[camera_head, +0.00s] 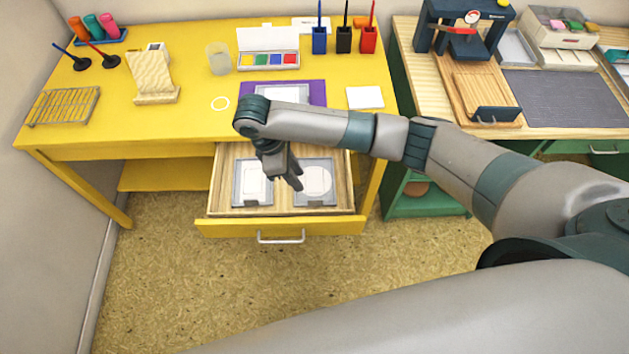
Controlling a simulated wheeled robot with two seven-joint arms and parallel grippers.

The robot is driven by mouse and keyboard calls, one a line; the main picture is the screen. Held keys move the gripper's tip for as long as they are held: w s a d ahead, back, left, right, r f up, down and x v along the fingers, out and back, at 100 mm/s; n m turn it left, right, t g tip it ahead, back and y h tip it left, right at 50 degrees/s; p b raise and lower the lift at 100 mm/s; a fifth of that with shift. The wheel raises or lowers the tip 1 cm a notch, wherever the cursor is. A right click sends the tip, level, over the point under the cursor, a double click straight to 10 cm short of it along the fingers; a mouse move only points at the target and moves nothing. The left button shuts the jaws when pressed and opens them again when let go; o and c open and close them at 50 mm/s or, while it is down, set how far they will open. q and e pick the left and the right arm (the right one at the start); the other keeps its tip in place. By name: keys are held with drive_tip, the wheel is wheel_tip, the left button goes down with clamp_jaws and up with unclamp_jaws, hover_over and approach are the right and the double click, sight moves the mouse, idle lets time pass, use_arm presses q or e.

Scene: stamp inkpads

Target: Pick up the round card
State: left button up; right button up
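The white round card (319,180) lies in the right-hand grey tray (328,197) inside the open yellow drawer (220,213). A white rectangular card (252,188) lies in the left-hand grey tray beside it. My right gripper (291,185) points down over the drawer, between the two cards and close to the round card's left edge. Its fingers look empty, but their gap is too small to judge. The round card shows almost whole. My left gripper is not in view.
The yellow desk (110,130) above the drawer holds a purple mat (318,90), a colour inkpad box (268,60), a white cup (218,58), and a wooden stand (153,75). A wooden bench with a dark mat (565,98) stands at the right.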

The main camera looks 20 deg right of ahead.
drive_tip(key=p, duration=0.1)
hover_over(315, 200)
drive_tip(key=w+a, duration=0.2)
drive_tip(key=a, duration=0.1)
drive_tip(key=x, duration=0.4)
drive_tip(key=a+x, duration=0.1)
drive_tip(key=x, duration=0.1)
drive_tip(key=shift+a+f, duration=0.1)
drive_tip(key=shift+f, duration=0.3)
drive_tip(key=shift+s+d+f+p, duration=0.2)
drive_tip(key=shift+d+f+p, duration=0.1)
drive_tip(key=shift+p, duration=0.05)
drive_tip(key=x, duration=0.2)
drive_tip(key=p+x, duration=0.1)
drive_tip(key=shift+s+d, duration=0.2)
drive_tip(key=shift+s, duration=0.05)
drive_tip(key=shift+d+f, duration=0.15)
drive_tip(key=shift+f, duration=0.4)
drive_tip(key=shift+c, duration=0.7)
clamp_jaws()
